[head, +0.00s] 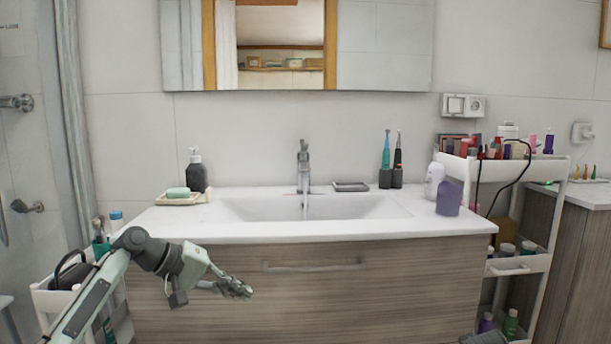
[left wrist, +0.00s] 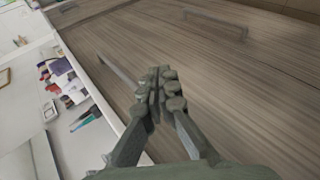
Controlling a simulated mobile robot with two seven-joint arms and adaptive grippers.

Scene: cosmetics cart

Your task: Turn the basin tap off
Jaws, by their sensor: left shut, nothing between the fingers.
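The basin tap (head: 304,160) is grey metal and stands upright at the back middle of the white basin (head: 240,208). A thin vertical streak below its spout looks like running water. The lever on top of the tap is small, and its exact position is hard to tell. My left gripper (head: 240,289) is in front of the drawer, below the counter edge and left of the tap, well apart from it. Its fingers are together and empty, as also seen in the left wrist view (left wrist: 160,92). The tap is not in the left wrist view.
A soap dispenser (head: 196,171) and a soap dish (head: 183,198) stand left on the counter. Two electric toothbrushes (head: 391,165) and a purple container (head: 448,199) stand right. The drawer handle (head: 315,267) is close to my left gripper. A loaded cart (head: 520,264) is at right.

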